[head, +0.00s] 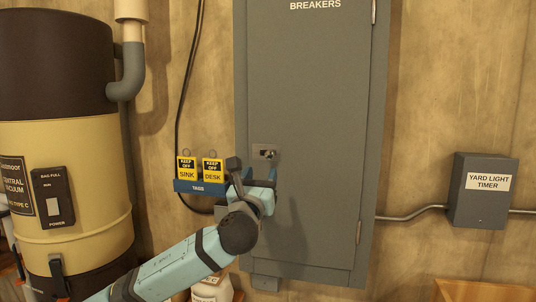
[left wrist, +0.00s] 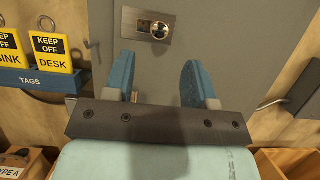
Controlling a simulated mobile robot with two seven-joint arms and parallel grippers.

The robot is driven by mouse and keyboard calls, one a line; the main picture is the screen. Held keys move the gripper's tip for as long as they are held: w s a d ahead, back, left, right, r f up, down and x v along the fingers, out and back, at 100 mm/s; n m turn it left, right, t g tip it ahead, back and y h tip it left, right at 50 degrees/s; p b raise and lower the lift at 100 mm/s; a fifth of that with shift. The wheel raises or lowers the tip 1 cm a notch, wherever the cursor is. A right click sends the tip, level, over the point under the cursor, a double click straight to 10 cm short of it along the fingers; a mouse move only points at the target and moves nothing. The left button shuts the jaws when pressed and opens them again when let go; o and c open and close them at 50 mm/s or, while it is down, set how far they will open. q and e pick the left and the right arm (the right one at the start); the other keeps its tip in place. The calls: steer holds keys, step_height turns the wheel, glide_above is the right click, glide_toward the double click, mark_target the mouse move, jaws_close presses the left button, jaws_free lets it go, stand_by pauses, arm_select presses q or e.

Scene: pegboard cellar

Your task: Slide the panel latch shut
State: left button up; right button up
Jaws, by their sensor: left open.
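My left gripper (head: 262,174) is open and empty, just below the latch in the head view. In the left wrist view its two blue fingers (left wrist: 160,72) are spread below the knob, apart from it. My right gripper is in neither view.
A blue tag rack (head: 198,187) with yellow "keep off" tags is on the wall left of the panel, close to my left gripper. A large vacuum canister (head: 90,150) stands at the left. A yard light timer box (head: 482,208) is at the right. The door front is clear.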

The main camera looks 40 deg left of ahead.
mark_target(269, 155)
arm_select(q)
steer(key=p+x, duration=0.1)
steer(key=x, duration=0.5)
steer(key=shift+w+r+p, duration=0.1)
steer(key=shift+w+p, duration=0.05)
steer(key=shift+p, duration=0.15)
steer(key=shift+w+a+r, duration=0.1)
steer(key=shift+w+a, duration=0.25)
steer(key=shift+w, duration=0.2)
